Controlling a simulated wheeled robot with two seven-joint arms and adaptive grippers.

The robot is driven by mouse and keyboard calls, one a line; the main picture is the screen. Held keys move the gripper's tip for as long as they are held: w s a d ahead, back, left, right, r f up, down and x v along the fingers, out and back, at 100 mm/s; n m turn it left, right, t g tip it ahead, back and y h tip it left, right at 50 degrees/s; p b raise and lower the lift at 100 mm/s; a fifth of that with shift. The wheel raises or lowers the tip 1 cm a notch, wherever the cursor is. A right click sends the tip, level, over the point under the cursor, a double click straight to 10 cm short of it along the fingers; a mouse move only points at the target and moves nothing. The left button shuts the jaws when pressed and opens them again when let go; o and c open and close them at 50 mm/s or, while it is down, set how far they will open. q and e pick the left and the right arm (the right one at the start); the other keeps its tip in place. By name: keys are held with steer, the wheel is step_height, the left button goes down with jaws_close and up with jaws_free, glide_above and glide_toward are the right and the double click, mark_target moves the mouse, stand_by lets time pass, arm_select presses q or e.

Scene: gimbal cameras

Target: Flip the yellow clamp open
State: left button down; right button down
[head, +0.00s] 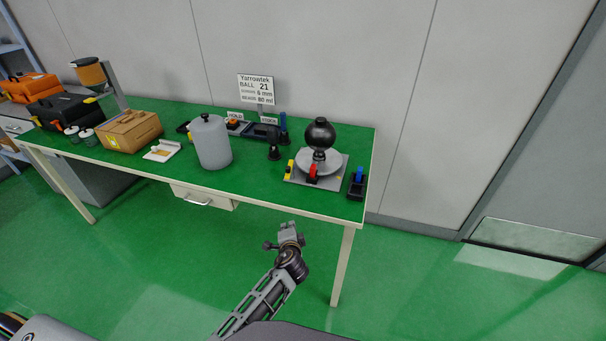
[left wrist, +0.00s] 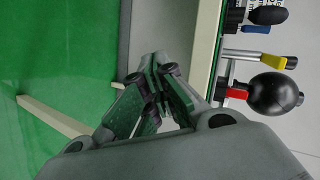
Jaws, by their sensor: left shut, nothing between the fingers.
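The yellow clamp (head: 290,168) is at the left edge of a grey plate (head: 330,183) on the green table. A yellow-handled piece (left wrist: 278,62), likely this clamp, shows beside the black ball in the left wrist view. The picture is too small to tell the clamp's position. A red clamp (head: 312,172) sits at the plate's front, below the black ball (head: 320,133). My left gripper (head: 289,230) is shut and empty, in front of the table and well apart from the clamp. Its closed fingers (left wrist: 156,70) fill the middle of the left wrist view. My right gripper is not visible.
A grey lidded canister (head: 212,143) stands left of the plate. A small black tray with a blue item (head: 358,180) is at its right. A dark stand (head: 274,151) is behind-left. The table's front edge (head: 280,207) lies between my gripper and the plate.

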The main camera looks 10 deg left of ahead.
arm_select(q)
steer(key=shift+m+t+y, duration=0.3)
steer(key=shift+t+y, duration=0.2)
steer(key=shift+t, duration=0.3)
steer(key=r, duration=0.2)
steer(key=w+d+r, duration=0.1)
steer(key=r, duration=0.2)
steer(key=w+r, duration=0.1)
steer(key=r, duration=0.1)
steer(key=shift+d+r, duration=0.25)
steer(key=shift+r, duration=0.15)
steer(key=w+d+r+m+t, duration=0.1)
steer(key=r, duration=0.1)
steer(key=w+d+r+m+t, duration=0.1)
steer(key=d+r, duration=0.1)
steer(key=w+d+r+m+t, duration=0.1)
steer(key=w+r, duration=0.1)
steer(key=shift+d+r+h, duration=0.2)
steer(key=shift+h, duration=0.1)
steer(key=shift+w+d+r+m, duration=0.2)
steer(key=shift+w+r+m, duration=0.05)
steer(key=shift+m, duration=0.15)
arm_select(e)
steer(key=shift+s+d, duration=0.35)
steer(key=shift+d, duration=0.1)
